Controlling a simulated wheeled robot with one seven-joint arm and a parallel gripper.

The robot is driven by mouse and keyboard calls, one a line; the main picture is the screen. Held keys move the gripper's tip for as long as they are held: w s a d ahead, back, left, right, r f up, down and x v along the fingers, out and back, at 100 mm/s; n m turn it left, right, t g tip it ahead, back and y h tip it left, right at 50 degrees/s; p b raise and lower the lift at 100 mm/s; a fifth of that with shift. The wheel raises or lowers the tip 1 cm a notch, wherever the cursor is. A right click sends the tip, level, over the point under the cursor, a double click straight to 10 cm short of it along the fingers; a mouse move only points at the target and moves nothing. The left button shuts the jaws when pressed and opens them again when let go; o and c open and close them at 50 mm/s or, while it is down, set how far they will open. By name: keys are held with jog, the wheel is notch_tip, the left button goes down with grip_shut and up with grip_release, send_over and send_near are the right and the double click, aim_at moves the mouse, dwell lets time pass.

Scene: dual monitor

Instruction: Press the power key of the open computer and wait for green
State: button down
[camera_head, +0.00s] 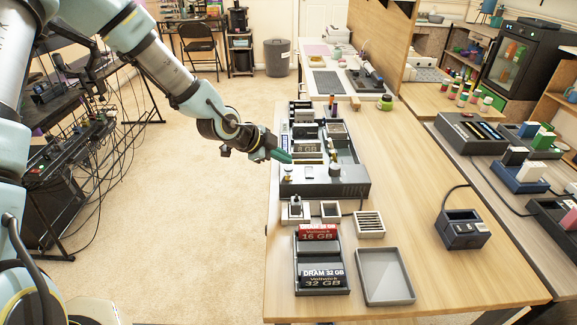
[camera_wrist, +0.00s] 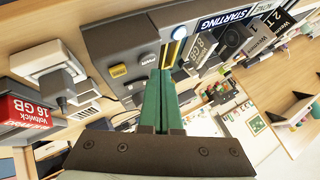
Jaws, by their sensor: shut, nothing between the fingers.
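The open computer (camera_head: 348,186) is a dark grey open case on the wooden table, with boards and an 8 GB memory module inside. In the wrist view its wall (camera_wrist: 112,40) carries a yellow button and a grey button. A round, pale-lit key (camera_wrist: 180,33) sits beside a dark display strip reading "STARTING" (camera_wrist: 226,18). I see no green light there. My gripper (camera_head: 283,157) is at the computer's left edge. In the wrist view its green fingers (camera_wrist: 167,72) are shut and empty, their tips close to the round key; I cannot tell if they touch the case.
A rack of DRAM modules (camera_head: 321,270) and an empty grey tray (camera_head: 384,276) stand at the table's near end. Small white-framed sockets (camera_head: 331,211) lie in front of the computer. A dark box (camera_head: 462,229) stands right. The table's middle right is clear.

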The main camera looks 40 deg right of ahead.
aim_at(284, 170)
jog(key=shift+r, duration=0.1)
jog(key=shift+r+p, duration=1.8)
jog(key=shift+r, duration=0.75)
jog(key=w+a+r+n+t+y, duration=0.25)
jog(key=w+a+n, duration=0.3)
jog(key=a, duration=0.65)
jog(key=w+a+r+n+t+y, duration=0.1)
jog(key=w+a+n+y, duration=0.35)
jog(key=a, duration=0.85)
jog(key=s+a+r+n, duration=0.2)
jog(key=a+n, duration=0.3)
jog(key=a, duration=0.2)
jog(key=s+a+r+n+g+y, duration=0.1)
jog(key=s+a+r+n, duration=0.1)
jog(key=a+n, duration=0.4)
jog(key=s+a+r+n+y, duration=0.1)
jog(key=a+n, duration=0.4)
jog(key=a, duration=0.5)
notch_tip(284, 170, up, 2)
jog(key=shift+s+n, duration=0.4)
jog(key=shift+s, duration=0.35)
